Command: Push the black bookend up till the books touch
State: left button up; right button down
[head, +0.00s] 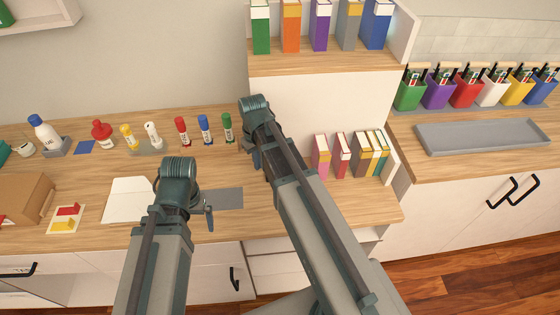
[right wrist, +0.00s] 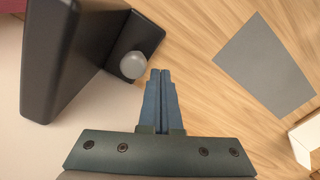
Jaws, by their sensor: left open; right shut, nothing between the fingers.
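The black bookend (right wrist: 75,55) fills the upper left of the right wrist view, with an upright plate, a foot and a round grey knob (right wrist: 133,65). In the head view I cannot make it out behind my right arm. My right gripper (right wrist: 160,75) is shut and empty, its fingertips beside the foot and knob; I cannot tell whether they touch. In the head view the right gripper (head: 256,158) hangs over the desk, left of the books. The books (head: 368,153) stand on the desk in separate groups, a pink one (head: 321,156) leftmost. My left gripper (head: 208,218) is open and empty.
A grey mat (head: 228,198) lies on the desk near my left gripper; it shows in the right wrist view too (right wrist: 265,65). Markers (head: 205,130) and glue bottles line the back. A shelf with binders (head: 320,25) is above the books. A grey tray (head: 480,137) lies right.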

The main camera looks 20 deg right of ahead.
jog(key=shift+s+d, duration=0.1)
jog(key=shift+d, duration=0.1)
jog(key=shift+s+d, duration=0.2)
jog(key=shift+d, duration=0.5)
jog(key=shift+s+d, duration=0.2)
jog(key=shift+d, duration=0.55)
jog(key=shift+s+d, duration=0.2)
jog(key=shift+d, duration=0.5)
jog(key=shift+s+d, duration=0.1)
jog(key=shift+d, duration=0.25)
jog(key=shift+s+d, duration=0.1)
jog(key=shift+d, duration=0.25)
jog(key=shift+s+d, duration=0.2)
jog(key=shift+d, duration=0.4)
jog(key=shift+s+d, duration=0.1)
jog(key=shift+d, duration=0.35)
jog(key=shift+s+d, duration=0.1)
jog(key=shift+d, duration=0.25)
